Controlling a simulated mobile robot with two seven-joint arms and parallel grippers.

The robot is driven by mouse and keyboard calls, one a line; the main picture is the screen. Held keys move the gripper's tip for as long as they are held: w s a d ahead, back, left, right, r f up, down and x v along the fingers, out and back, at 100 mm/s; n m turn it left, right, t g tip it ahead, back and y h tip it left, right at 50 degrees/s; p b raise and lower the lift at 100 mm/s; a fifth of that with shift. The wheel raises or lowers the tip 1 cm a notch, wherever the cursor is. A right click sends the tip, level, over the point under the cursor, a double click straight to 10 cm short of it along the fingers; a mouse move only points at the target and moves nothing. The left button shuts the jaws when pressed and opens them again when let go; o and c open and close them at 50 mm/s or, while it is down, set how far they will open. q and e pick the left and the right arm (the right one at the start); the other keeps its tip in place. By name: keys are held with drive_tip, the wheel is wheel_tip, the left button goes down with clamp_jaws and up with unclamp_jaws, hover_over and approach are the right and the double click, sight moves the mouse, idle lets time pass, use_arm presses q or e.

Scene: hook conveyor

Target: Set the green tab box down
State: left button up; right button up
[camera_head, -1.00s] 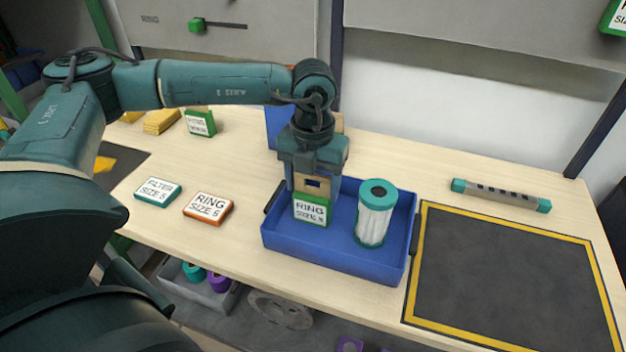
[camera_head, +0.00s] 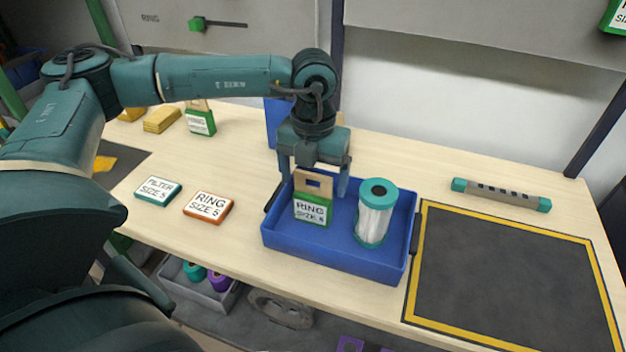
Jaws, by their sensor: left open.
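The green tab box (camera_head: 312,211), with a white "RING SIZE 5" label and a tan tab with a slot on top, stands upright in the left part of the blue tray (camera_head: 335,259). My left gripper (camera_head: 313,188) is open above it, with its fingers apart on either side of the tan tab and not closed on it. A white filter cylinder (camera_head: 375,218) with a teal top stands in the tray to the right of the box. My right gripper is not in view.
A teal-edged card (camera_head: 158,190) and an orange-edged card (camera_head: 208,206) lie left of the tray. Another green box (camera_head: 200,120) and yellow blocks (camera_head: 161,119) are further back. A grey cylinder with teal ends (camera_head: 500,194) lies behind the yellow-bordered dark mat (camera_head: 510,275), which is bare.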

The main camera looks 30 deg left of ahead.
use_arm(q)
wheel_tip(320, 180, up, 11)
drive_tip(key=shift+b, duration=0.45)
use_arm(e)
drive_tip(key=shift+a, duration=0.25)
use_arm(q)
drive_tip(key=shift+f, duration=0.1)
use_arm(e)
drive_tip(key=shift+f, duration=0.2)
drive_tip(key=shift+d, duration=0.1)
